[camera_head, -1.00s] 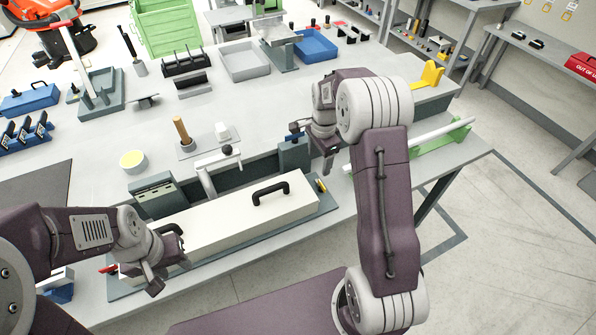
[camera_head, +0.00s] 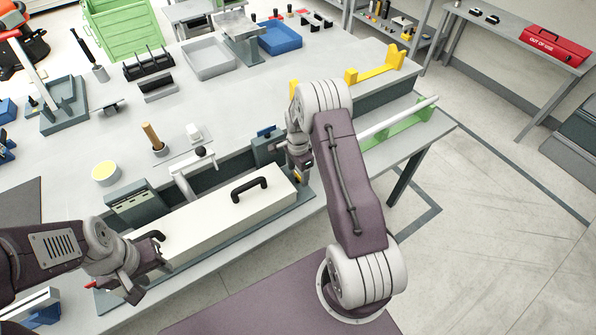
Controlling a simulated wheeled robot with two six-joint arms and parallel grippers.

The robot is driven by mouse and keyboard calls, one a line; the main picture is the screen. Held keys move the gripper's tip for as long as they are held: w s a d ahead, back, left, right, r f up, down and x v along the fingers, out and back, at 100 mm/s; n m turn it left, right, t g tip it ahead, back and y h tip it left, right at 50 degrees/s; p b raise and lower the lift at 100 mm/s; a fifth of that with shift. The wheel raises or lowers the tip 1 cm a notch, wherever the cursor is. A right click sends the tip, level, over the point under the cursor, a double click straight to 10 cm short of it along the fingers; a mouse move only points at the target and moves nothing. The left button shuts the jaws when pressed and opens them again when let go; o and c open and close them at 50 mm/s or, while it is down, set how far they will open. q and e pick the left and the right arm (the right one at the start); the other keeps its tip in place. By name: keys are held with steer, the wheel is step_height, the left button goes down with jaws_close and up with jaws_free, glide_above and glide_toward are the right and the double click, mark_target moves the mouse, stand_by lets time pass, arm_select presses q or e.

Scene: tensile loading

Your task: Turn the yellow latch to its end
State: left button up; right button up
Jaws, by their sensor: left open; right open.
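The yellow latch (camera_head: 297,180) is a small yellow piece at the right end of the long white cover (camera_head: 215,215). Only a bit of it shows below my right gripper (camera_head: 301,174). My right gripper points down close to the latch, with open jaws; I cannot tell whether it touches it. My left gripper (camera_head: 142,287) is open and empty near the cover's left end, close to a small red piece (camera_head: 91,284).
The cover has a black handle (camera_head: 250,188). A metal lever (camera_head: 190,172) stands behind it. A white rod on a green stand (camera_head: 400,122) lies to the right. A yellow bracket (camera_head: 376,68) stands farther back. A yellow-topped cup (camera_head: 105,173) is at left.

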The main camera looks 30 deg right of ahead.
steer(key=c, duration=1.4)
steer(key=shift+o, duration=0.2)
steer(key=shift+n, duration=0.3)
steer(key=n, duration=0.3)
steer(key=shift+n, duration=0.3)
steer(key=n, duration=0.4)
steer(key=shift+n, duration=0.3)
steer(key=n, duration=0.4)
steer(key=shift+n, duration=0.3)
steer(key=shift+n+b, duration=0.3)
steer(key=shift+n, duration=2.2)
